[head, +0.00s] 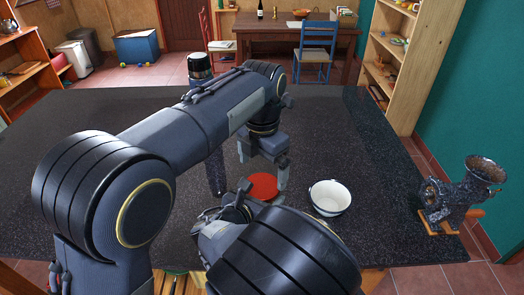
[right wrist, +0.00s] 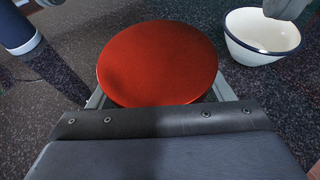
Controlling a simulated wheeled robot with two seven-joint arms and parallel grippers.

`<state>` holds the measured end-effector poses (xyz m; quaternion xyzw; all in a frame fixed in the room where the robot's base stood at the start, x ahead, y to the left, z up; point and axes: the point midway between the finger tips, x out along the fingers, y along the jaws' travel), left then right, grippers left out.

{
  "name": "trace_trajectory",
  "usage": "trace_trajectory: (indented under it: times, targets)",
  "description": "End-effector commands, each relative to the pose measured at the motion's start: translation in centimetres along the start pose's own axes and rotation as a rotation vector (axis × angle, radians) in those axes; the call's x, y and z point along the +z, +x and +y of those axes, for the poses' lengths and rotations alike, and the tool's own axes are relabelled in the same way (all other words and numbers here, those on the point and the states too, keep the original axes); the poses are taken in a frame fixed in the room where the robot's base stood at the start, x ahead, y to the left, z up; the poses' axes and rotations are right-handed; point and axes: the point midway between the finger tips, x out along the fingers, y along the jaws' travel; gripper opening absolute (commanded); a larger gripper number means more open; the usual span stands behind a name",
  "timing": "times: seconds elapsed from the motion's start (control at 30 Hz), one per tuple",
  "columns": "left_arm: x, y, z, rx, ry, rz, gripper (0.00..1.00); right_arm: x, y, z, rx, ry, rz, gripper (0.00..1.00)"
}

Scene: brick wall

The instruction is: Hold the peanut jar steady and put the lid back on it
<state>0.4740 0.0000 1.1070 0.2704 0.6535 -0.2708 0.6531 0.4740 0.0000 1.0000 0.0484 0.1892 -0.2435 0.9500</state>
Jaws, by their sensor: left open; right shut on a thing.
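The red lid (head: 263,187) shows as a round, flat disc, level and face up. It fills the middle of the right wrist view (right wrist: 158,62). The jar body under it is hidden, so I cannot tell how well the lid is seated. My right gripper (right wrist: 160,97) is shut, its fingers passing below the lid's edge on both sides, around what appears to be the peanut jar. My left gripper (head: 262,170) is open and empty just above the lid, its fingers pointing down, one on each side in the head view.
A white bowl with a dark rim (head: 329,197) stands just right of the lid. A dark grinder (head: 462,193) stands at the table's right edge. A dark upright cylinder with a pale band (head: 200,66) is partly hidden behind my left arm. The dark table (head: 370,135) is clear behind the bowl.

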Motion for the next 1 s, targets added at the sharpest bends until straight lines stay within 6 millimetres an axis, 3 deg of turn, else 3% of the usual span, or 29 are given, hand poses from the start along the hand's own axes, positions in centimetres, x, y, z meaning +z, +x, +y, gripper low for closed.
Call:
trace_trajectory:
  times: [0.5,0.7,1.0]
  targets:
    - [0.1,-9.8,0.0,0.002,0.0,-0.004,1.0,0.0,0.0,0.0,0.0,0.0,-0.001,0.1]
    - [0.0,-11.3,0.0,0.001,0.0,-0.002,1.0,0.0,0.0,0.0,0.0,0.0,-0.001,0.1]
    - [0.0,-11.4,0.0,0.001,0.0,-0.002,1.0,0.0,0.0,0.0,0.0,0.0,-0.001,0.1]
